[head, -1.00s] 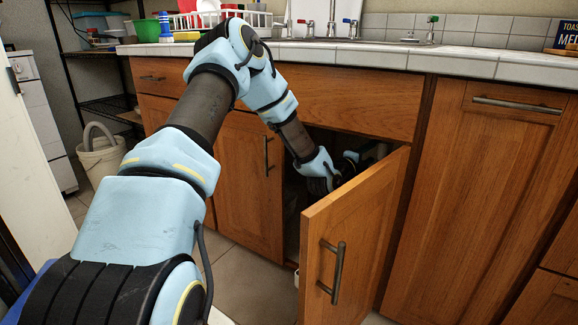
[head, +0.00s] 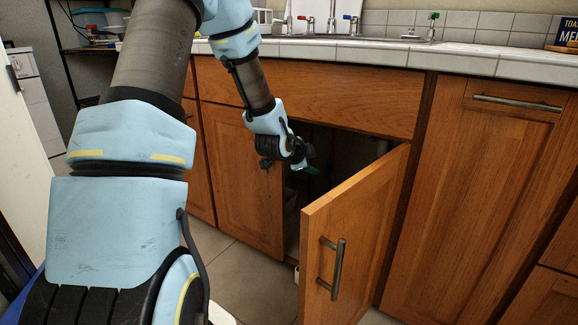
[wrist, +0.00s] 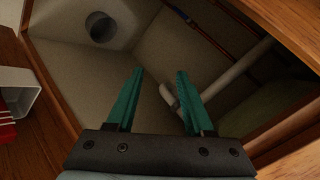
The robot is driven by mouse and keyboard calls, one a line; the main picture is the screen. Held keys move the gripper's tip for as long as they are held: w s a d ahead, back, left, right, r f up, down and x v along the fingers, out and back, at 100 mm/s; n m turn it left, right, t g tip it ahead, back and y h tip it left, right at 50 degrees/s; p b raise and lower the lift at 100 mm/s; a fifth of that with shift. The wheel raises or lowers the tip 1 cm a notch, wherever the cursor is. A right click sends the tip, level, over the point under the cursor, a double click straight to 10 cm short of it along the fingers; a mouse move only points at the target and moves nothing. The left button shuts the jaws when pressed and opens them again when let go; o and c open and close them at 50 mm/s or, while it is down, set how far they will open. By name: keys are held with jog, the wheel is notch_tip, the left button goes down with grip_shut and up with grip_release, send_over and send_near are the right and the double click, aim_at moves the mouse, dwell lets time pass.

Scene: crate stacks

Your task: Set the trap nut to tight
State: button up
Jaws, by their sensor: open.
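My gripper (head: 308,168) is at the mouth of the open sink cabinet in the head view, left of the open door. In the wrist view my gripper (wrist: 160,72) is open, with two green fingers spread and nothing between them. A pale pipe (wrist: 236,70) runs slantwise inside the cabinet, and its lower end shows beside the right finger. I cannot pick out the trap nut on it or see how tight it is. The pipe appears farther off than the fingers, with no visible grip on it.
The wooden cabinet door (head: 355,235) stands open on the right of the opening. A closed door (head: 240,185) is on the left. A tiled counter (head: 460,62) runs above. In the wrist view a white open-ended thing (wrist: 36,92) and a red thing (wrist: 6,122) lie left.

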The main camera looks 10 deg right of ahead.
jog(key=s+a+n+g+y, duration=0.1)
jog(key=s+a+n+y, duration=0.1)
jog(key=a, duration=0.5)
jog(key=shift+r+n, duration=0.25)
jog(key=shift+n, duration=0.65)
